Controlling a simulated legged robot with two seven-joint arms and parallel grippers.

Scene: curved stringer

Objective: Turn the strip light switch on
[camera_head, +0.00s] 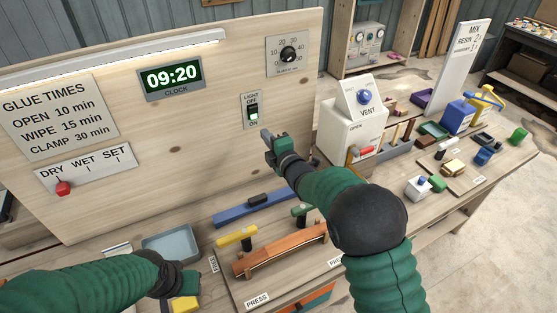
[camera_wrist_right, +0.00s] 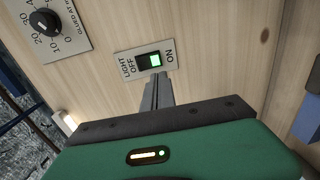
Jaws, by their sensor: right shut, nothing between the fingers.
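The light switch (camera_head: 253,113) is on a small plate on the upright wooden board, marked LIGHT OFF above and ON below. Its green-white lit patch is at the ON end, as the right wrist view of the switch (camera_wrist_right: 150,61) also shows. The strip light (camera_head: 120,58) runs along the board's top and looks bright white. My right gripper (camera_head: 266,135) is shut and empty, its tips just below and right of the switch plate. In the wrist view its fingers (camera_wrist_right: 157,82) point at the switch; contact is unclear. My left gripper (camera_head: 188,281) is low at the front left, fingers unclear.
A dial (camera_head: 288,54) is above right of the switch and a clock (camera_head: 171,78) to its left. The white VENT box (camera_head: 352,128) stands right of my right gripper. An orange curved piece (camera_head: 280,250), clamps and a grey-blue tray (camera_head: 170,243) lie on the bench below.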

